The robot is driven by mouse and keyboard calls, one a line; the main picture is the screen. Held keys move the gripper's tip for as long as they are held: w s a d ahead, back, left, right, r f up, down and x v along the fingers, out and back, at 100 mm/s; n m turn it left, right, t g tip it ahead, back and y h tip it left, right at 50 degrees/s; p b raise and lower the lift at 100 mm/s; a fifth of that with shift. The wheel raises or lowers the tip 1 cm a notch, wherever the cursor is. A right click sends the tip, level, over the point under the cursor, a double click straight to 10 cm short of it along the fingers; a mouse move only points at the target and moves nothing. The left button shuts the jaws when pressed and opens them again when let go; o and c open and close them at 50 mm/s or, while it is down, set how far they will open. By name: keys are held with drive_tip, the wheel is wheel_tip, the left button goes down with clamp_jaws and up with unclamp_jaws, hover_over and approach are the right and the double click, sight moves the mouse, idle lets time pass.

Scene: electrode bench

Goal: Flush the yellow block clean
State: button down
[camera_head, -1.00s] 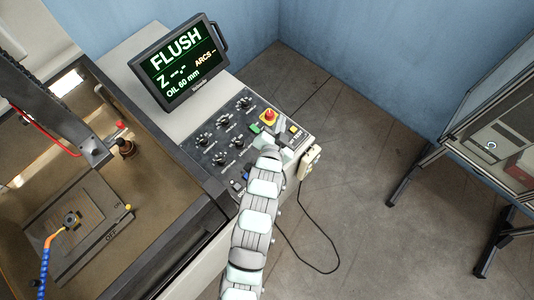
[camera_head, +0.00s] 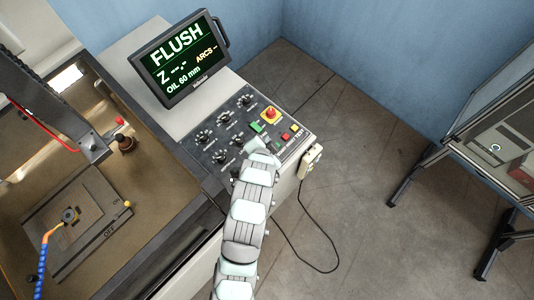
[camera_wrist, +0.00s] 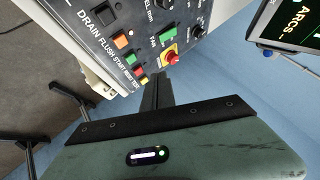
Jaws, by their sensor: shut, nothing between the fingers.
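My gripper (camera_wrist: 157,90) is shut and empty in the wrist view, its fingers pointing at the control panel near the red emergency knob (camera_wrist: 170,58). In the head view my gripper (camera_head: 260,148) is over the panel, and its fingertips are hard to make out. A row of small buttons is labelled with DRAIN, FLUSH and START; an orange button (camera_wrist: 122,41) and a green button (camera_wrist: 129,57) are among them. The screen (camera_head: 181,60) reads FLUSH. In the tank, a small dark-yellowish workpiece (camera_head: 69,215) sits by the orange nozzle (camera_head: 53,232); I cannot tell whether it is the yellow block.
The panel's black dials (camera_head: 225,118) lie left of my arm. The tank wall (camera_head: 165,150) stands beside the panel. A handheld pendant (camera_head: 312,158) hangs at the panel's right edge with its cable. A dark-framed cabinet (camera_head: 500,140) stands far right, with open floor between.

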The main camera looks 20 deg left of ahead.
drive_tip(key=shift+f+b, duration=1.75)
drive_tip(key=shift+f, duration=2.55)
drive_tip(key=shift+f, duration=0.1)
drive_tip(key=shift+f, duration=0.35)
drive_tip(key=shift+f+b, duration=0.4)
drive_tip(key=shift+b, duration=0.05)
drive_tip(key=shift+r+p, duration=0.4)
drive_tip(key=shift+r, duration=0.45)
drive_tip(key=shift+r+p, duration=1.15)
drive_tip(key=shift+r, duration=1.35)
